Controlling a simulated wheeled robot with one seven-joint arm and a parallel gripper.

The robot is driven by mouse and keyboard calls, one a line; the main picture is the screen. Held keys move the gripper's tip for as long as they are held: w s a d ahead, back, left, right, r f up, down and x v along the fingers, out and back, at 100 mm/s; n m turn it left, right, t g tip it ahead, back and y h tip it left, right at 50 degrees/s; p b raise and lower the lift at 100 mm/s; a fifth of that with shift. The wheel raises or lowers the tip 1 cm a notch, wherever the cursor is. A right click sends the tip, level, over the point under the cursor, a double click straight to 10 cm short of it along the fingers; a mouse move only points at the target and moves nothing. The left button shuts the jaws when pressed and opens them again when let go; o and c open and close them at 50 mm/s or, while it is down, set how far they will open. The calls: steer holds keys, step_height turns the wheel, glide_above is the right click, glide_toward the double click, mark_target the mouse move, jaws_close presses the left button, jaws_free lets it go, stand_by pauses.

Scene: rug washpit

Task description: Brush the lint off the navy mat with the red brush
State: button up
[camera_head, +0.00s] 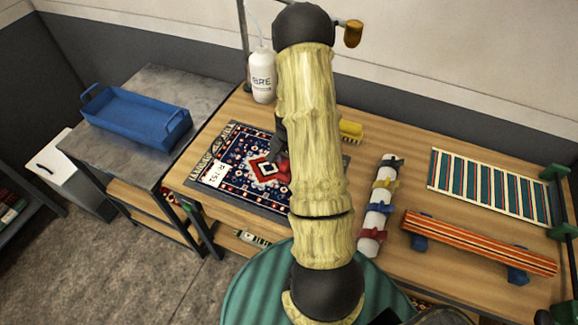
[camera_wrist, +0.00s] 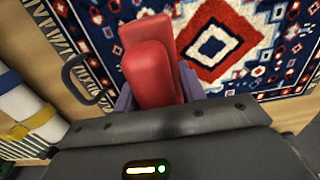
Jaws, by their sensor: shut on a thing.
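The navy mat (camera_head: 225,180) lies flat on the wooden table, with a red, white and blue pattern and a dark border. It also fills the back of the wrist view (camera_wrist: 270,75). My gripper (camera_wrist: 157,88) is shut on the red brush (camera_wrist: 152,75), a red block held between its two purplish fingers over the mat. The brush's underside is hidden, so I cannot tell whether it touches the mat. In the head view my arm hides the right part of the mat and most of the gripper. I cannot make out lint apart from the pale pattern.
A blue tray (camera_head: 135,118) stands left.

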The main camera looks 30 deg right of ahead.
steer(key=r+p, duration=0.1)
steer(key=r, duration=0.1)
steer(key=r+p, duration=0.2)
steer(key=r, duration=0.1)
steer(key=shift+w+a, duration=0.15)
steer(key=shift+w, duration=0.05)
steer(key=shift+w+f, duration=0.1)
stand_by(0.4)
